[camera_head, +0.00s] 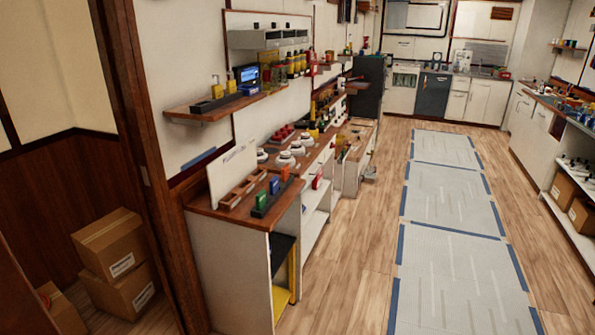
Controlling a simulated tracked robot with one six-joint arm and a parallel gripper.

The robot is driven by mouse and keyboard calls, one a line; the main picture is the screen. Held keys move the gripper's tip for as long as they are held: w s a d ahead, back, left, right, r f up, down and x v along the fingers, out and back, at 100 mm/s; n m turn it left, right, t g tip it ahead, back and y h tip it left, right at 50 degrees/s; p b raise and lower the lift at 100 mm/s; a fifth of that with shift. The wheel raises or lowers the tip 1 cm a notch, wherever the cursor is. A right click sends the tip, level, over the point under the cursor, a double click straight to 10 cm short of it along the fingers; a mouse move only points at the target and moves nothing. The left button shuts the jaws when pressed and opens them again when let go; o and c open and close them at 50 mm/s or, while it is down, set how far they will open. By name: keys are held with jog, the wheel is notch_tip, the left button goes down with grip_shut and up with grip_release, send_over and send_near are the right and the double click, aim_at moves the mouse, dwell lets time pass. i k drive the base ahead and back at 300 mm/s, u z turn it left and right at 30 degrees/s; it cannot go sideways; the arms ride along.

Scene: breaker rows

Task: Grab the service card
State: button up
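No service card can be made out for sure from here. A white upright panel with dark lettering (233,168) stands at the near left end of the wooden counter (228,215); its text is too small to read, and I cannot tell whether it is the card. In front of it are a wooden tray (243,188) and a dark rack (277,197) with a green and a blue block in it. My gripper is not in view.
A wall shelf (215,110) with yellow items hangs above the counter. Cardboard boxes (110,245) stand at the left behind a door post (140,150). Grey floor mats with blue edges (450,205) run down the open aisle. Another counter (545,100) lines the right.

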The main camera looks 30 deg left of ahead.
aim_at(285, 170)
jog(key=i, duration=2.85)
jog(key=u, duration=2.25)
